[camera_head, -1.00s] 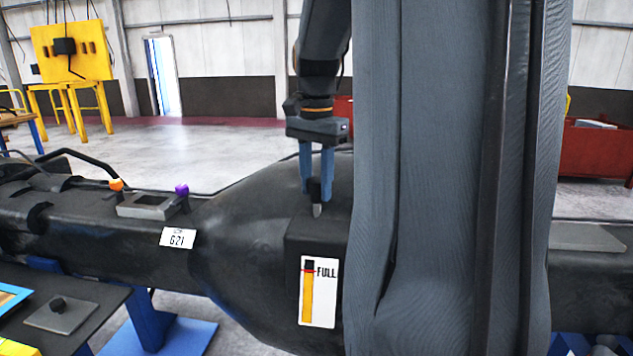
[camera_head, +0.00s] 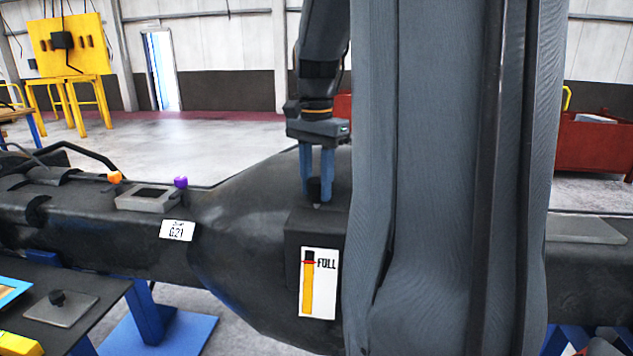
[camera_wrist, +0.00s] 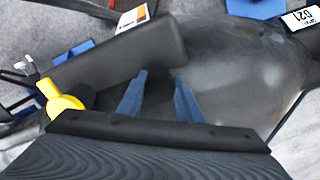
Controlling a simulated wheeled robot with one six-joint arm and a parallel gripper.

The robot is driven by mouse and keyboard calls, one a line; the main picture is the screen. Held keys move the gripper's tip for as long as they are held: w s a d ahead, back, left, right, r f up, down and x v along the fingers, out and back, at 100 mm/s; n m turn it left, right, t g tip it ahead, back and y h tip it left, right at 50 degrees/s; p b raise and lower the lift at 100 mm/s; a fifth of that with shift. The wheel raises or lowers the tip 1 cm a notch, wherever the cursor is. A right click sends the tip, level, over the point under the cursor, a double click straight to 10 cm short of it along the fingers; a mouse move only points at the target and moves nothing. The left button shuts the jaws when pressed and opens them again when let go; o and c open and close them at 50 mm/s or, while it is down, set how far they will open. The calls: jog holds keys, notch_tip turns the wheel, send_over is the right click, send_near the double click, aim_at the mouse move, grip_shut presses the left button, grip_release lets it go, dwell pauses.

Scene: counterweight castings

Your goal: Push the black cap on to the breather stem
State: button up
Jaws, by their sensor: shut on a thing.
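My gripper (camera_head: 316,194) points straight down, its two blue fingers shut on the black cap (camera_head: 314,188). In the wrist view the cap (camera_wrist: 158,92) is a dark round shape between the fingers (camera_wrist: 160,78). The cap is over the breather stem (camera_head: 317,206), on top of the dark block on the casting (camera_head: 252,190). Only a short pale piece of the stem shows under the cap. How far the cap is down on the stem cannot be told, and the stem is hidden in the wrist view.
A FULL gauge label (camera_head: 318,283) is on the block's front. A plate with an opening (camera_head: 146,198), between orange (camera_head: 115,177) and purple (camera_head: 181,182) knobs, sits left on the casting. My column hides the right middle.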

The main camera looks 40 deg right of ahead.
aim_at(317, 180)
jog(key=shift+f, duration=0.25)
jog(key=o, duration=1)
jog(key=shift+r+b, duration=1.3)
jog(key=shift+r, duration=2.65)
